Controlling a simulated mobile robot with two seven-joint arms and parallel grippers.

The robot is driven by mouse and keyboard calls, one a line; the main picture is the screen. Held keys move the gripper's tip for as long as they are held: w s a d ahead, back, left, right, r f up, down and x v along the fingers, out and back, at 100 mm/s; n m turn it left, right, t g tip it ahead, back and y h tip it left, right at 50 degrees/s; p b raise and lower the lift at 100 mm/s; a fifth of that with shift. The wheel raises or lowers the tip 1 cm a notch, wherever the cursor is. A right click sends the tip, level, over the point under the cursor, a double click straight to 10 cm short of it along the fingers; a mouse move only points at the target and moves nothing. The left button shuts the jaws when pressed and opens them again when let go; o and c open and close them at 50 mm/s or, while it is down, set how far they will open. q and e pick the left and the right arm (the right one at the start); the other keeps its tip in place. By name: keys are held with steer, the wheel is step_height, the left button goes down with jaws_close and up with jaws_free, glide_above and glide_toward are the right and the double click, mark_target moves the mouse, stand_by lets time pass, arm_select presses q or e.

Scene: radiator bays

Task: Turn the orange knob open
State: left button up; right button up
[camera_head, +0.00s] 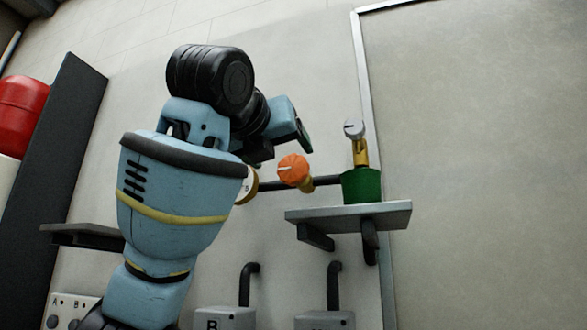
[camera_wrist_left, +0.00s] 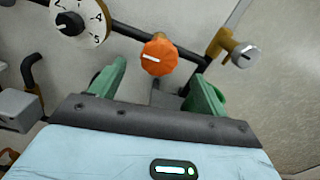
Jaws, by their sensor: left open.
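The orange knob (camera_head: 293,170) sits on a brass valve on the dark horizontal pipe, with a white pointer line on its face. It also shows in the left wrist view (camera_wrist_left: 158,57), its line lying nearly level. My left gripper (camera_wrist_left: 156,86) is open, its green fingers apart on either side below the knob in that view, with nothing between them. In the head view the left gripper (camera_head: 303,136) is just above the knob, partly hidden by its own wrist. I see no contact with the knob. My right gripper is not in view.
A white numbered dial (camera_wrist_left: 82,24) is left of the knob, mostly behind my arm in the head view. A grey knob (camera_head: 354,129) on a brass valve is to the right, above a green pot (camera_head: 361,187) on a grey shelf (camera_head: 380,216). Labelled boxes (camera_head: 224,318) stand below.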

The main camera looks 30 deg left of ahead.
mark_target(291, 167)
arm_select(q)
steer(key=x, duration=0.8)
steer(key=shift+f, duration=0.15)
steer(key=c, duration=1)
